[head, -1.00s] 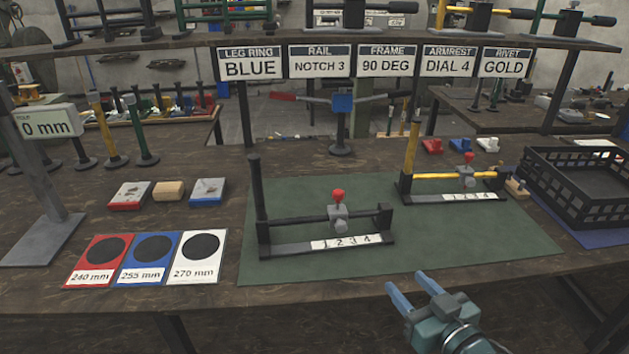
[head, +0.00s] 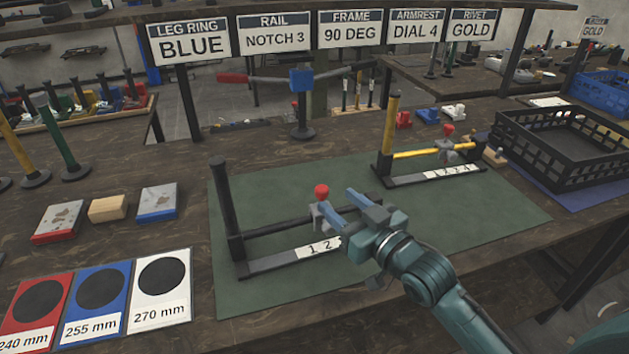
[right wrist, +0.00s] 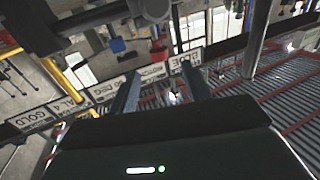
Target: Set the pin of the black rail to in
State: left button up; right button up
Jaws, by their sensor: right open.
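The black rail (head: 265,263) stands on the green mat, with a tall black post at its left end and a numbered white strip along its base. Its pin has a red ball knob (head: 321,191) on a grey slider, which is partly hidden by my right gripper. My right gripper (head: 335,201) is open, its two blue fingers pointing at the slider from the right, close beside the knob. I cannot tell whether they touch it. The fingers (right wrist: 161,80) also show in the right wrist view, apart. Whether the pin is in or out is unclear. My left gripper is out of view.
A yellow rail (head: 430,155) with its own red knob stands behind to the right. A black crate (head: 520,150) is at the right. Signs, including RAIL NOTCH 3 (head: 277,34), hang above. The green mat (head: 290,298) is bare in front of the rail.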

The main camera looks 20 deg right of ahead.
aim_at(317, 185)
jog(key=x, duration=0.8)
jog(key=shift+w, duration=0.2)
jog(key=shift+a, duration=0.15)
jog(key=shift+f, duration=0.1)
grip_shut()
